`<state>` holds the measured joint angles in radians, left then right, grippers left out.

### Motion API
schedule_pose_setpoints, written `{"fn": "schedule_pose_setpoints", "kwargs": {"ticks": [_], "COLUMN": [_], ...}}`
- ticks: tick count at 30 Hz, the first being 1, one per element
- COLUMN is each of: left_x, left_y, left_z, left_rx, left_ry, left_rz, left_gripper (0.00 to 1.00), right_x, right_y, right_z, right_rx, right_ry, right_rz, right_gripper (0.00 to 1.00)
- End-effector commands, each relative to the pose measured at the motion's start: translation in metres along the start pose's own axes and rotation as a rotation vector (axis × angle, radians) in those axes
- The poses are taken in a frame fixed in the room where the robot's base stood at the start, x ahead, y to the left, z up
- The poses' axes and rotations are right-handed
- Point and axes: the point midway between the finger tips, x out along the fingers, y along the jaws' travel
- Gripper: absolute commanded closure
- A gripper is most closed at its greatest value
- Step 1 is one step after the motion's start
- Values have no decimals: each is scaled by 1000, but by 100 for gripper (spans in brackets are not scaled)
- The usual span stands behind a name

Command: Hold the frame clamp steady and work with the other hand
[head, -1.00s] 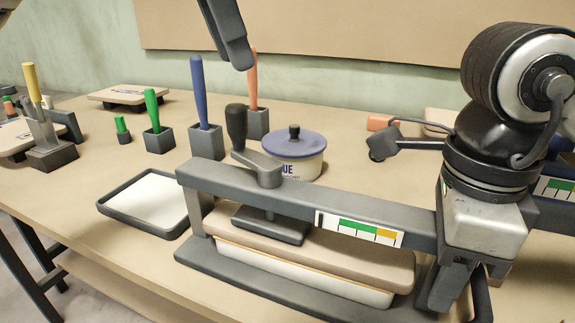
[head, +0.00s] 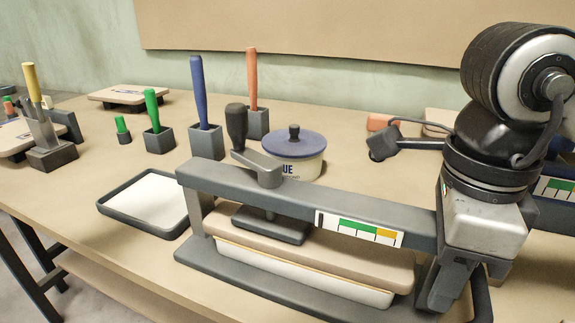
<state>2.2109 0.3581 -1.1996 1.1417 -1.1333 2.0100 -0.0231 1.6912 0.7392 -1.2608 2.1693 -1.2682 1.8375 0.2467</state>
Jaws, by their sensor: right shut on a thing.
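The frame clamp (head: 300,199) is a dark grey frame with a long top beam, a crank handle (head: 237,128) and a green and yellow scale strip. Its press pad (head: 270,225) rests on a stack of tan and white boards (head: 340,258) lying on the clamp's base. My right gripper (head: 450,285) is at the right end of the clamp, shut on its frame; its fingertips are partly hidden. My left gripper is not in view.
A tray with a white sheet (head: 150,199) lies left of the clamp. A blue-lidded glue pot (head: 298,160) stands behind it. Holders with a blue handle (head: 198,90), an orange handle (head: 251,80) and a green handle (head: 152,108) stand behind. Free tabletop lies at the front left.

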Motion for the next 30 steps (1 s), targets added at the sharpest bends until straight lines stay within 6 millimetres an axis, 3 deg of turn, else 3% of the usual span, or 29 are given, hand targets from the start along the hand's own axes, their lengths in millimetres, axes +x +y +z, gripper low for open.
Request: {"fn": "schedule_pose_setpoints", "kwargs": {"ticks": [3,4,6,17,30], "left_x": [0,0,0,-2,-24], "left_y": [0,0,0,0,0], "left_z": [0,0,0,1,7], "left_rx": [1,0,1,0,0], "left_ry": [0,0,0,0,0], "left_rz": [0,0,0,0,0], "left_gripper": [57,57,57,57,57], "right_x": [0,0,0,-3,-38], "right_y": [0,0,0,0,0], "right_z": [0,0,0,0,0], "right_rx": [1,1,1,0,0], "right_ry": [1,1,1,0,0], "right_rz": [0,0,0,0,0], "right_gripper": [95,55,38,38,38]}}
